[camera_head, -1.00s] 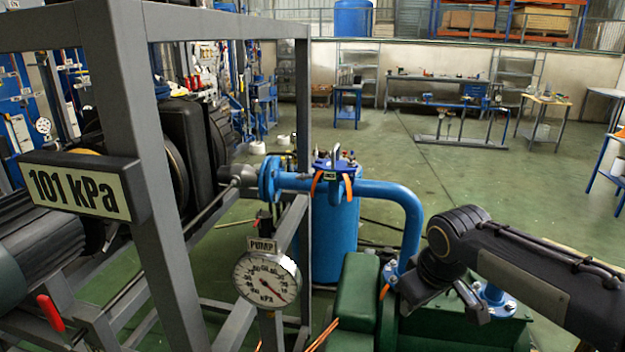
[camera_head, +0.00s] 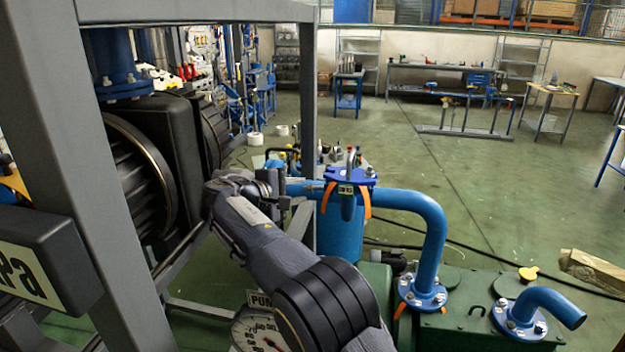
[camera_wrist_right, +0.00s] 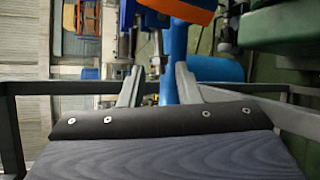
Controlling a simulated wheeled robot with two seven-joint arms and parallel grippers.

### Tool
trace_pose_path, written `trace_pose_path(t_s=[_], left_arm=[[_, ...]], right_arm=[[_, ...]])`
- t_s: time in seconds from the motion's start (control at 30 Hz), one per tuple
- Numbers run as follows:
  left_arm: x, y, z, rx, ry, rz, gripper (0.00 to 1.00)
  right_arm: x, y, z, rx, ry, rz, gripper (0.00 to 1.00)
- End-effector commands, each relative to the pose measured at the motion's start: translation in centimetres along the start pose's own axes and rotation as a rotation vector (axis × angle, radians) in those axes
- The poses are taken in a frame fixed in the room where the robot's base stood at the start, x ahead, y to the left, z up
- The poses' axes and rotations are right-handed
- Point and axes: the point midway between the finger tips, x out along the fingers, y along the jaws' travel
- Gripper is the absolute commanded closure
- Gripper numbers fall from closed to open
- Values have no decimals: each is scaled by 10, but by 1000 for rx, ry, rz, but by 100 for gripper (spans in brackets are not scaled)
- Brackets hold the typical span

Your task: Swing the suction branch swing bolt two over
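The blue vessel (camera_head: 341,232) stands in the middle of the head view. On top is its blue lid flange (camera_head: 362,178) with a small tag and orange pieces (camera_head: 367,200) hanging at its rim. A short blue suction pipe (camera_head: 303,186) runs left from the vessel, mostly hidden behind my arm. I cannot single out swing bolt two. My right gripper (camera_head: 283,188) is at this pipe, left of the lid; contact cannot be told. In the right wrist view its two fingers (camera_wrist_right: 158,84) are apart, with blue pipework beyond them and an orange part above. My left gripper is out of view.
A grey frame post (camera_head: 308,130) stands just behind my right gripper, with black machinery (camera_head: 150,160) to its left. A bent blue pipe (camera_head: 432,235) runs right to the green tank (camera_head: 465,325). The gauge (camera_head: 258,332) is partly covered by my arm.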

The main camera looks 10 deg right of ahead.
Motion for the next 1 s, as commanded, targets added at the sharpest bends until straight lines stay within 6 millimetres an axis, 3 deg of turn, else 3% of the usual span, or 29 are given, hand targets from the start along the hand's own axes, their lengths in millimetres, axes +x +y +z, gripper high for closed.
trace_pose_path(t_s=[0.5, 0.87, 1.0], left_arm=[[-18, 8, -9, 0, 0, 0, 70], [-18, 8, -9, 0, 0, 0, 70], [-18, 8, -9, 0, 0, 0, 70]], right_arm=[[69, 1, 0, -1, 0, -1, 70], [76, 0, 0, 0, 1, -1, 70], [76, 0, 0, 0, 1, -1, 87]])
